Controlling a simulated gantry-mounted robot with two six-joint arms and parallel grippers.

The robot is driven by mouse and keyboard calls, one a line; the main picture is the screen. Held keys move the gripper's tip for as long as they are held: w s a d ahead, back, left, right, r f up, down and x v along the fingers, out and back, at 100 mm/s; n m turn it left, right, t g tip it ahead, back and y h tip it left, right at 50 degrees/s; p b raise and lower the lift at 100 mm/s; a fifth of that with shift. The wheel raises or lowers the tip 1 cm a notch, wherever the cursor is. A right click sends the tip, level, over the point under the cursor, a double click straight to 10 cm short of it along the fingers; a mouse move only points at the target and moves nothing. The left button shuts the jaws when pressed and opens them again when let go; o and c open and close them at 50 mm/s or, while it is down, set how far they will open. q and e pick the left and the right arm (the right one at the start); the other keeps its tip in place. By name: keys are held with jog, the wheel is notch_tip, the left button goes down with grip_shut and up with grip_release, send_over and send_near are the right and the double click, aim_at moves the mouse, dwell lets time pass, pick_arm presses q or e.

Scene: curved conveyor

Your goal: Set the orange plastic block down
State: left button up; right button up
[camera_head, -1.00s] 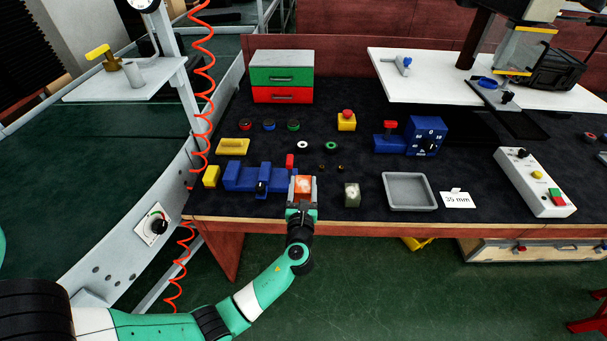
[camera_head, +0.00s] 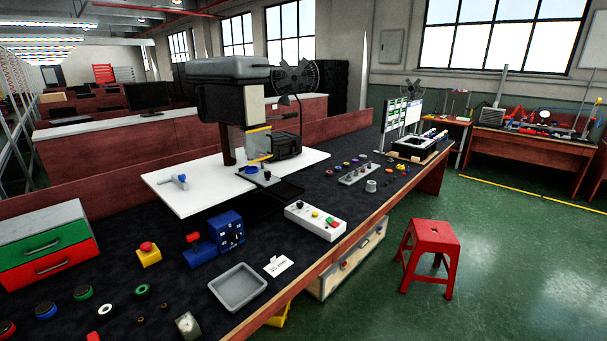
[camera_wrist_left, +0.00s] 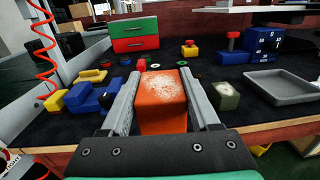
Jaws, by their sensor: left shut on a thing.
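The orange plastic block (camera_wrist_left: 160,98), with a pale worn patch on top, is between the two grey fingers of my left gripper (camera_wrist_left: 162,105) in the left wrist view. The gripper is shut on it. The block is at the front part of the dark bench top, with the blue and yellow vise-like piece (camera_wrist_left: 85,98) to its left. I cannot tell whether its underside touches the bench. The head view shows neither the block nor either gripper now.
A greenish block (camera_wrist_left: 227,96) stands to the right of the gripper, and a grey tray (camera_head: 238,287) lies beyond it. A green and red drawer box (camera_wrist_left: 135,36) stands at the back. A red stool (camera_head: 428,257) is on the floor right of the bench.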

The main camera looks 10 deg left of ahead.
pick_arm(q)
jog(key=s+d+m+t+h, duration=0.1)
jog(key=d+m+t+h, duration=0.3)
jog(key=d, duration=0.7)
jog(key=s+d+m+t+h, duration=0.25)
jog(key=d+h, duration=0.25)
jog(key=d, duration=0.7)
notch_tip(320, 180, up, 41)
jog(key=s+m+p, duration=0.1)
jog(key=s+p, duration=0.1)
jog(key=p, duration=3.5)
jog(key=shift+s+d+t+h+p, duration=0.2)
jog(key=shift+d+t+h+p, duration=0.2)
jog(key=shift+t, duration=0.05)
jog(key=shift+f+m, duration=0.1)
jog(key=shift+m, duration=0.15)
